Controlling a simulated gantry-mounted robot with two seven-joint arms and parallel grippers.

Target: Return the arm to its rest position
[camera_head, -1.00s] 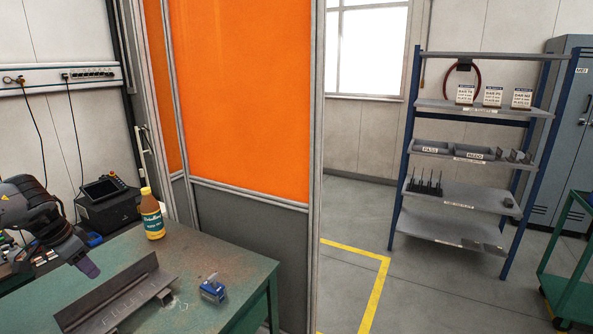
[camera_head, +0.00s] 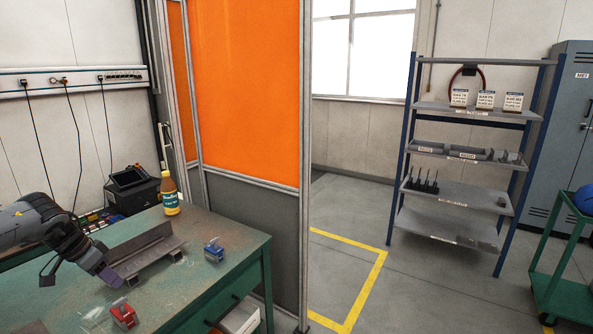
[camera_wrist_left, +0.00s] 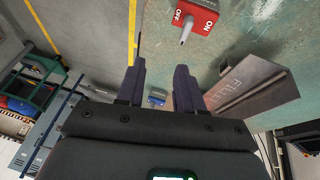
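My left gripper (camera_head: 110,279) hangs over the left part of the green bench in the head view, close to the near end of a steel angle piece (camera_head: 145,246). In the left wrist view, the two dark fingers of the left gripper (camera_wrist_left: 160,82) stand apart with nothing held between them. My right arm and gripper are in neither view.
The green bench (camera_head: 197,288) carries a red switch block (camera_head: 124,315), a blue block (camera_head: 214,250) and a bottle (camera_head: 170,196). The red block also shows in the wrist view (camera_wrist_left: 203,13). A black case (camera_head: 132,190) stands behind; a shelf rack (camera_head: 455,194) stands right.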

